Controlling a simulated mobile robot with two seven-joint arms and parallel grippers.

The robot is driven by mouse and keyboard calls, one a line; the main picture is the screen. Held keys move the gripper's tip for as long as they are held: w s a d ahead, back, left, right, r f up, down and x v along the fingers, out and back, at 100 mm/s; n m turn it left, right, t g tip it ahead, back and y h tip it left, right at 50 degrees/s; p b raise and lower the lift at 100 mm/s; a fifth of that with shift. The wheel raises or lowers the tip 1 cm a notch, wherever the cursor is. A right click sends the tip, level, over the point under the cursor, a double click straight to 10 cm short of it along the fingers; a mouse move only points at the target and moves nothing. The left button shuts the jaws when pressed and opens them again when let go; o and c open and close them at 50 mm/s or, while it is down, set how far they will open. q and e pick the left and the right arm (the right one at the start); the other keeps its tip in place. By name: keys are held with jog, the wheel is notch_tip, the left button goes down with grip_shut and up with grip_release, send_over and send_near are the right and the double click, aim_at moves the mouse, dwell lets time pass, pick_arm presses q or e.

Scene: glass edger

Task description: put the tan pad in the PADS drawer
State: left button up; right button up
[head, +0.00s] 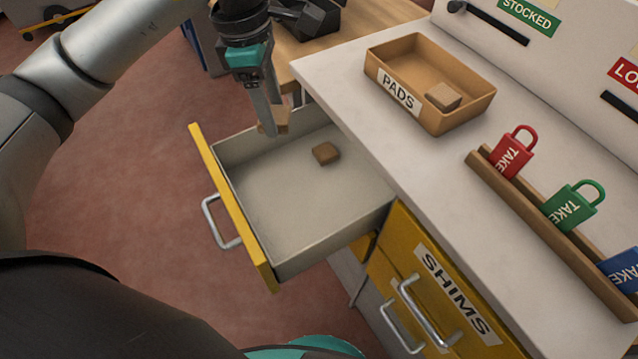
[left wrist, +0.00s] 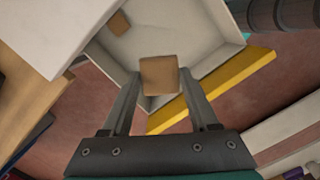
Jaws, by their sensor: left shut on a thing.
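My left gripper (head: 269,126) is shut on a tan pad (head: 279,121) at the back left part of the open drawer. The held pad also shows between the fingertips in the left wrist view (left wrist: 159,76). It appears to be above the drawer floor; the exact height is hard to tell. The drawer (head: 232,206) has a yellow front and a pale grey inside; no label on it shows from here. A second, browner pad (head: 326,153) lies on the drawer floor, also seen in the left wrist view (left wrist: 119,22). My right gripper is not in view.
A tan tray labelled PADS (head: 425,53) stands on the white counter with one pad (head: 443,96) in it. A wooden rack (head: 545,235) holds red, green and blue padlock-shaped tags. A closed SHIMS drawer (head: 440,290) is beside the open one. The drawer floor is mostly clear.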

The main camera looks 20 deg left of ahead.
pick_arm(q)
jog(key=n, duration=0.2)
jog(key=a+n, duration=0.1)
jog(key=n, duration=0.1)
jog(key=a+n, duration=0.1)
jog(key=n, duration=0.1)
jog(key=shift+w+a+f+n+t, duration=0.2)
jog(key=shift+w+f+n+t, duration=0.1)
jog(key=shift+w+f, duration=0.05)
jog(key=a+n+y, duration=0.1)
jog(key=a+n, duration=0.1)
jog(key=n, duration=0.3)
jog(key=b, duration=0.3)
send_over(271, 182)
jog(key=f, duration=1.6)
jog(key=shift+s, duration=0.25)
jog(key=shift+f+b, duration=0.55)
jog(key=shift+f, duration=1.6)
jog(key=shift+f, duration=0.1)
jog(key=o, duration=1.3)
